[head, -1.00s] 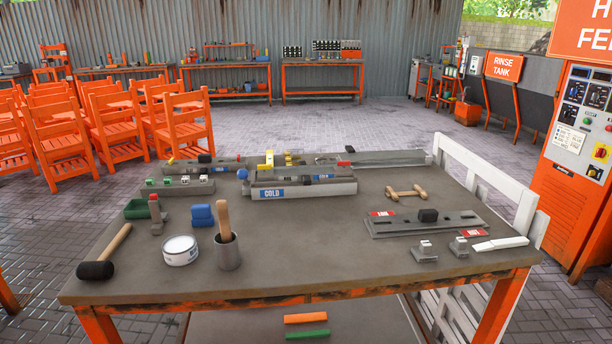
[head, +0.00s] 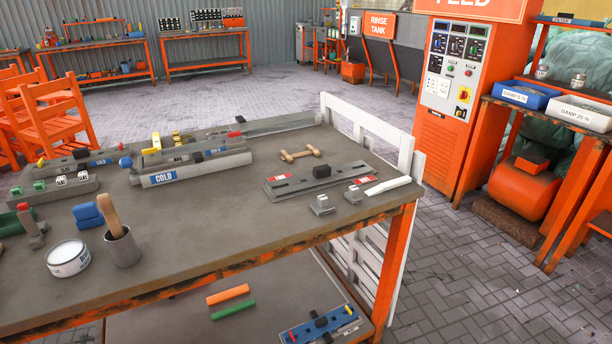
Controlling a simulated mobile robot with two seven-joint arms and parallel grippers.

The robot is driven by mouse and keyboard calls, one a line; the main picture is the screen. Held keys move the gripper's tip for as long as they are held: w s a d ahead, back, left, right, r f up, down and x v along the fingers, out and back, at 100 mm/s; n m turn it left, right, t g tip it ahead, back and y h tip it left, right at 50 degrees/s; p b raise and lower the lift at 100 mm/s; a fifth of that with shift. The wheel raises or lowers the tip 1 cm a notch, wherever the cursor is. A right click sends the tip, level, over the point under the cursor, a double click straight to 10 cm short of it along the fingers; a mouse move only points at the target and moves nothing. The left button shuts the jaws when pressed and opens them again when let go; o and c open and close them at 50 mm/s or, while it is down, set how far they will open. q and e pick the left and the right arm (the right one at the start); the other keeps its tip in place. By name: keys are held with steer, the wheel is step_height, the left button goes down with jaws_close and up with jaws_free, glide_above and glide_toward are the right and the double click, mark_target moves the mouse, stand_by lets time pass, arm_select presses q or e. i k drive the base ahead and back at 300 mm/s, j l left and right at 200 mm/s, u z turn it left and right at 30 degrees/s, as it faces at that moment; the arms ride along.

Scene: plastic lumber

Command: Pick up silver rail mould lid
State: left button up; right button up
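A flat grey metal plate (head: 288,188) with a black block handle and red-and-white labels at its ends lies on the right part of the workbench; it looks like the silver rail mould lid. A long grey mould (head: 210,168) with a blue COLD label and a blue knob at its left end sits left of it, with yellow parts behind. Neither of my grippers is in the head view.
The workbench (head: 250,235) has clear room in front. Two small grey blocks (head: 321,205) and a white bar (head: 388,185) lie near the plate, a wooden handle piece (head: 300,155) behind it. A blue plate (head: 320,327) lies on the lower shelf. White slats (head: 372,128) flank the right end.

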mark_target(323, 174)
steer(key=i+l, duration=0.15)
steer(key=l, duration=0.2)
steer(key=i+l, duration=0.1)
steer(key=l, duration=0.25)
steer(key=i+l+u, duration=0.1)
steer(key=l, duration=0.25)
steer(key=i+l, duration=0.15)
steer(key=l, duration=0.25)
